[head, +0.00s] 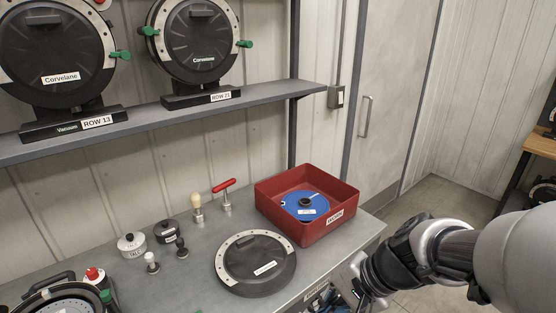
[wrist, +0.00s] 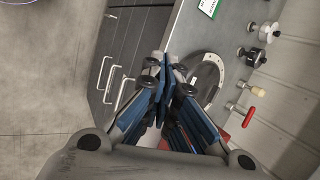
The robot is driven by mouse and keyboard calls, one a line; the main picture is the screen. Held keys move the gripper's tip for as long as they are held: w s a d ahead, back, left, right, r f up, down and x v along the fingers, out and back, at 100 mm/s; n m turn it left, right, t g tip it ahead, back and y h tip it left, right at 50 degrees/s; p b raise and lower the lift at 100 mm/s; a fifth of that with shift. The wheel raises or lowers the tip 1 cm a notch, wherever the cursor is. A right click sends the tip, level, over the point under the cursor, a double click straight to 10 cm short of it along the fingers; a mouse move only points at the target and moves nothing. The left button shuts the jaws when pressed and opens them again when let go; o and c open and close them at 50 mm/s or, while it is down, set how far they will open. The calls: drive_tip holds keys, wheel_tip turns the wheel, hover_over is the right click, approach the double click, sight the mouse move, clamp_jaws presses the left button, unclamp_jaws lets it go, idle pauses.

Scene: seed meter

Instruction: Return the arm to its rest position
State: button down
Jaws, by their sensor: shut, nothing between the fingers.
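My arm (head: 480,256) reaches in from the lower right of the head view and bends down beside the right end of the bench. My gripper (wrist: 165,77) is in the middle of the wrist view, with its blue-sided fingers drawn together and nothing between them. It looks down past the bench edge. In the head view the gripper is mostly cut off or hidden at the bottom edge, close to the bench's right corner.
A red bin (head: 278,215) holding a blue disc (head: 305,206) stands at the bench's right end. A dark round cover (head: 255,263) lies in front of it. A red T-handle (head: 224,186) and several small parts stand left. Drawers (wrist: 112,75) sit below the bench. Open floor (wrist: 45,90) lies beyond.

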drive_tip(key=s+d+r+n+t+h, duration=0.1)
drive_tip(key=s+d+r+n+h, duration=0.2)
drive_tip(key=s, duration=0.3)
drive_tip(key=s+d+r+n+t+h, duration=0.1)
drive_tip(key=s+d+r+n+h, duration=0.2)
drive_tip(key=s+n, duration=0.2)
drive_tip(key=shift+s+r, duration=0.3)
drive_tip(key=shift+s, duration=0.45)
